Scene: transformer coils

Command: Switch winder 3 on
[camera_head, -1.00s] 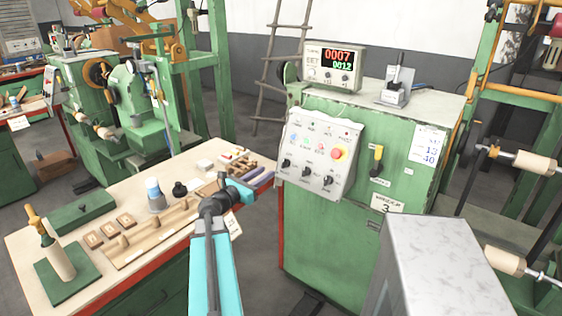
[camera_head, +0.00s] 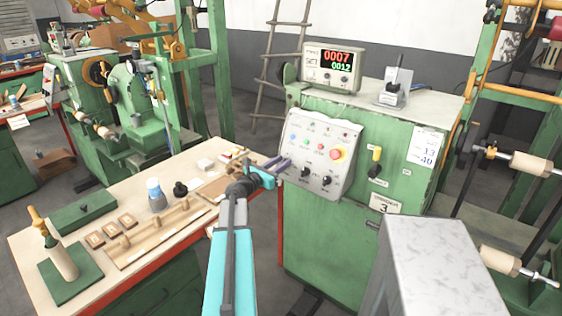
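Winder 3 is the green cabinet (camera_head: 345,235), with a "3" nameplate (camera_head: 386,204) on its front. Its grey sloped control panel (camera_head: 318,150) carries coloured buttons, a red knob on yellow (camera_head: 337,154) and a row of black rotary knobs (camera_head: 326,180). The leftmost knob is hidden by my gripper. A yellow-handled switch (camera_head: 376,155) is right of the panel, handle up. The counter box (camera_head: 333,68) on top is lit, showing 0007 and 0012.
A grey marbled box (camera_head: 440,270) stands in front at lower right. Spools on rods (camera_head: 530,165) are at right. A ladder leans behind.

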